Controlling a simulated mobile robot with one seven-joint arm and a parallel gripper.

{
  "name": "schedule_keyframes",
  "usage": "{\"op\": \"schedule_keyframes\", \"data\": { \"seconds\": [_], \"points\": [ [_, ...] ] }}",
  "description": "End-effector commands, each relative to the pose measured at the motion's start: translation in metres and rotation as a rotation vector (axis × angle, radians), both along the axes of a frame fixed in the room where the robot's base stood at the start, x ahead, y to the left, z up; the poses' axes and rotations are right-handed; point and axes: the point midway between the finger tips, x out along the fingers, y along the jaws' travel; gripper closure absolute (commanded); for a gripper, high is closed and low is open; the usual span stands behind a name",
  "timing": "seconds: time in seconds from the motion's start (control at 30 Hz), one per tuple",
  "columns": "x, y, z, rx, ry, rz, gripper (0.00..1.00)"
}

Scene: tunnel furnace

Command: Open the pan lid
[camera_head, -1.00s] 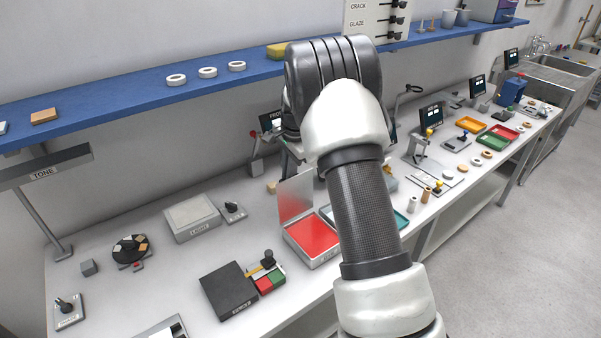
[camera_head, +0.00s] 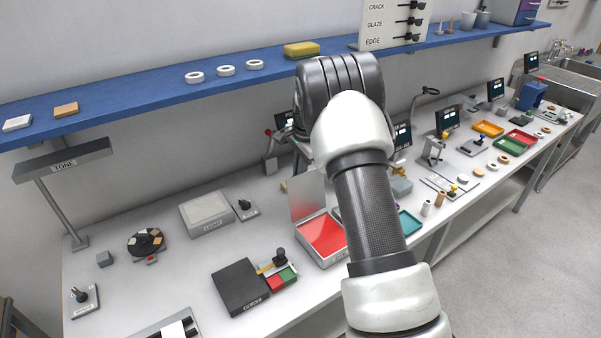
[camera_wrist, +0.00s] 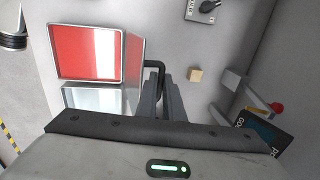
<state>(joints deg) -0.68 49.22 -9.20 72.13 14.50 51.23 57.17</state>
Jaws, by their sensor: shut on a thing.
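The pan (camera_head: 325,239) is a shallow light box with a red inside, at the front of the bench in the head view. Its grey lid (camera_head: 307,196) stands raised, roughly upright, along the pan's back edge. In the wrist view the red pan (camera_wrist: 88,53) is at upper left and the lid (camera_wrist: 133,57) shows steeply from the side. A black bent handle (camera_wrist: 156,66) sticks out from the lid. My gripper (camera_wrist: 164,88) is shut on this handle. In the head view my arm hides the gripper and handle.
A dark box (camera_head: 240,285) with red and green blocks stands left of the pan. A teal tray (camera_head: 410,222) lies to its right. A blue shelf (camera_head: 130,107) runs above the bench.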

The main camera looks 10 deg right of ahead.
Motion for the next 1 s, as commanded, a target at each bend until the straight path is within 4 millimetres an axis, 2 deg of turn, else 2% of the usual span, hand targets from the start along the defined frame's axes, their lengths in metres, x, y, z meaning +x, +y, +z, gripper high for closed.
{"op": "schedule_keyframes", "data": {
  "seconds": [0.03, 0.13, 0.57, 0.73, 1.0],
  "points": [
    [0.012, 0.013, 0.005, 0.011, -0.040, 0.010, 0.89],
    [0.012, 0.012, 0.005, 0.011, -0.040, 0.009, 0.74],
    [0.010, 0.011, 0.008, 0.012, -0.036, 0.006, 0.74],
    [0.007, 0.009, 0.034, 0.011, -0.043, 0.006, 0.74],
    [-0.008, 0.000, 0.099, 0.007, -0.042, 0.002, 0.74]
  ]
}}
